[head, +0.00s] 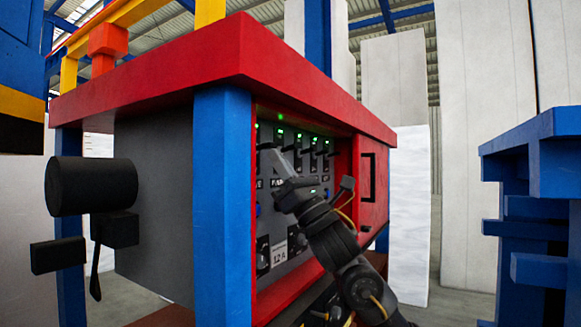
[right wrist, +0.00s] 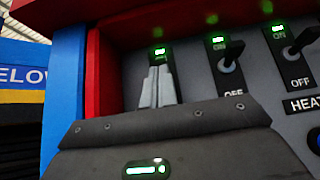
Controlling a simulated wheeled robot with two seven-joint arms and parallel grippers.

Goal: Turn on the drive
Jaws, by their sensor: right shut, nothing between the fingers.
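The control panel (head: 290,215) is set in a red and blue cabinet and has a row of black toggle switches under green lights. A label partly reading "VE" (head: 259,184) shows at the panel's left end; the rest of it is cut off by the blue post. My right gripper (head: 272,157) is shut and empty, its tips at the left end of the row. In the right wrist view the shut fingers (right wrist: 159,86) are below the leftmost green light (right wrist: 159,52), which is lit. They hide the switch there, so its lever position and any contact cannot be told. My left gripper is not in view.
A neighbouring switch (right wrist: 230,52) close to the right has its lever up, with "OFF" printed below it. The blue post (head: 222,200) and red frame border the panel on the left. A blue rack (head: 540,170) stands at the far right.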

